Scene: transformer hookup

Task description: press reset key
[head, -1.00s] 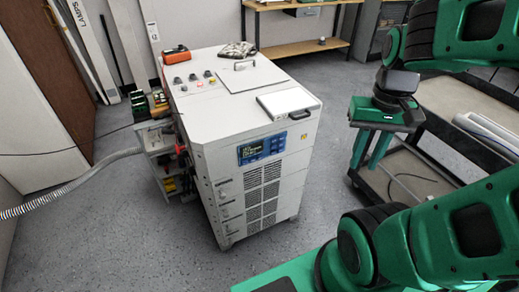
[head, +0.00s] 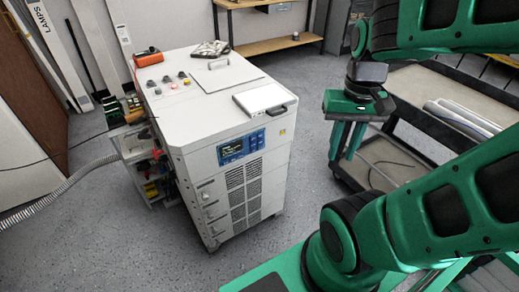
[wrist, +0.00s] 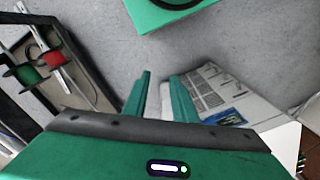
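A white cabinet (head: 190,120) stands on the grey floor left of centre in the head view. Its front carries a blue panel (head: 241,147) with a dark display and small keys on its right side. The keys are too small to tell which is the reset key. My green gripper (head: 342,157) is to the right of the cabinet, clear of it, with its fingers pointing down. In the wrist view the two fingers (wrist: 160,76) are apart with nothing between them. The cabinet's vented front and blue panel (wrist: 228,118) show behind and right of the fingers.
A cart (head: 400,180) with grey shelves stands at the right, behind my gripper. A ribbed hose (head: 60,190) runs from the cabinet's left side. An orange device (head: 147,57) and a white flat box (head: 262,98) lie on the cabinet top. Floor is clear between cabinet and cart.

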